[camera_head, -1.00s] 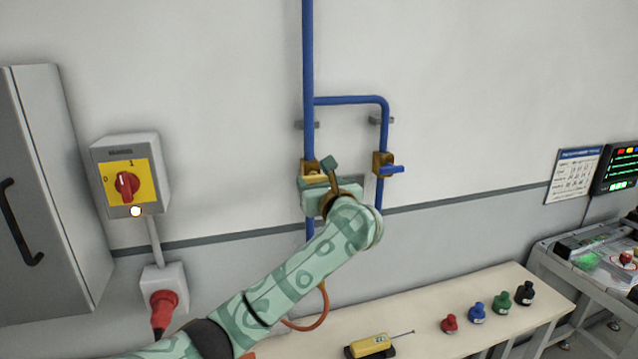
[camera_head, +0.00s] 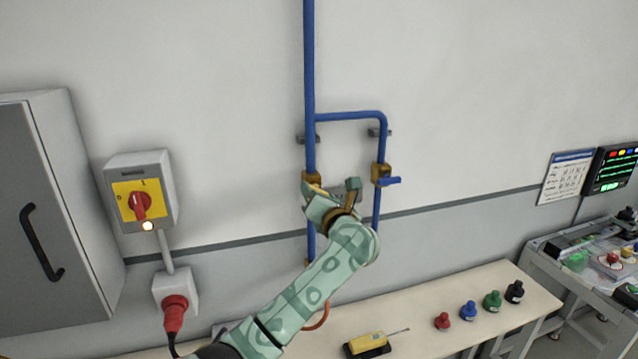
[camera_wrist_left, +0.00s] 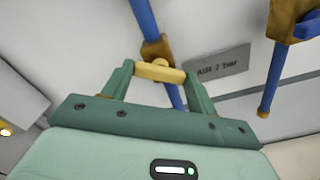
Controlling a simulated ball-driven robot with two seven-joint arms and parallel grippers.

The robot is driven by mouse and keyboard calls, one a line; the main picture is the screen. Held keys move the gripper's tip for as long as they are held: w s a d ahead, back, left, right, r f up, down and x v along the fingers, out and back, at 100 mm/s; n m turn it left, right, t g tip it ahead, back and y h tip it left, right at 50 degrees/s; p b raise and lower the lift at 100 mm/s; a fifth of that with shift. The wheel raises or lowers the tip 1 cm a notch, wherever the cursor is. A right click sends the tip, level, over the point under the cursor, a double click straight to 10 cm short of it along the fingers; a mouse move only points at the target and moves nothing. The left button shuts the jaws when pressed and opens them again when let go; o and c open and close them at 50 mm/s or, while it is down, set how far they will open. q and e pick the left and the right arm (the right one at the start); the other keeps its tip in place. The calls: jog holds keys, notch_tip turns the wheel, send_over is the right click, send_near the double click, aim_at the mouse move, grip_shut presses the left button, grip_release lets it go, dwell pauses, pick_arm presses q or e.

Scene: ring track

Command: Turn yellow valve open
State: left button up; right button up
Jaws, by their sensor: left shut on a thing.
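The yellow valve handle (camera_wrist_left: 160,71) sits on a brass valve body (camera_wrist_left: 154,48) on the left vertical blue pipe. It lies aslant across the pipe, between the two fingers of my left gripper (camera_wrist_left: 160,76), which is shut on it. In the head view my left gripper (camera_head: 318,195) is at the brass valve body (camera_head: 311,180) and hides most of the handle. My right gripper is not in view.
Close to the right, a second brass valve (camera_head: 380,173) with a blue handle (camera_head: 390,181) sits on the parallel pipe branch. A label plate (camera_wrist_left: 218,66) is between the pipes. Below is a bench (camera_head: 420,320) with several small coloured items.

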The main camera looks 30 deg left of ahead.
pick_arm(q)
jog(key=shift+d+f+m+p, duration=0.1)
jog(key=shift+m+p, duration=5.7)
jog(key=shift+p, duration=0.7)
jog(key=shift+f, duration=0.1)
jog(key=o, duration=1)
